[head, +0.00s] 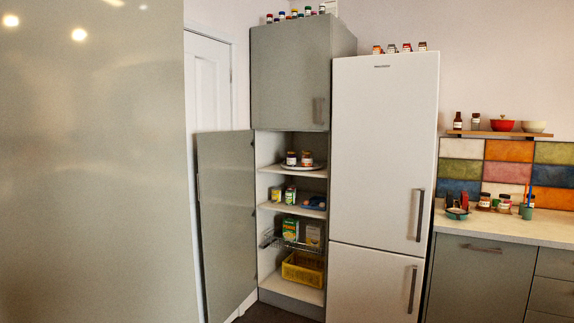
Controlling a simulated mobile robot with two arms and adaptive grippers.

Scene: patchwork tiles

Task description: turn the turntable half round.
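A round, flat plate-like disc (314,168), which looks like the turntable, sits on the upper shelf inside the open tall cabinet. Two small jars with dark lids (291,158) (307,158) stand on it or right by it. The disc is small in the view, so I cannot tell how it is turned. Neither of my grippers is in view.
The cabinet's lower door (226,225) stands open to the left. Lower shelves hold cans (290,194), a blue dish (314,203), boxes (290,229) and a yellow basket (303,268). A white fridge (385,150) stands right of it. A large grey-green panel (90,180) fills the left.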

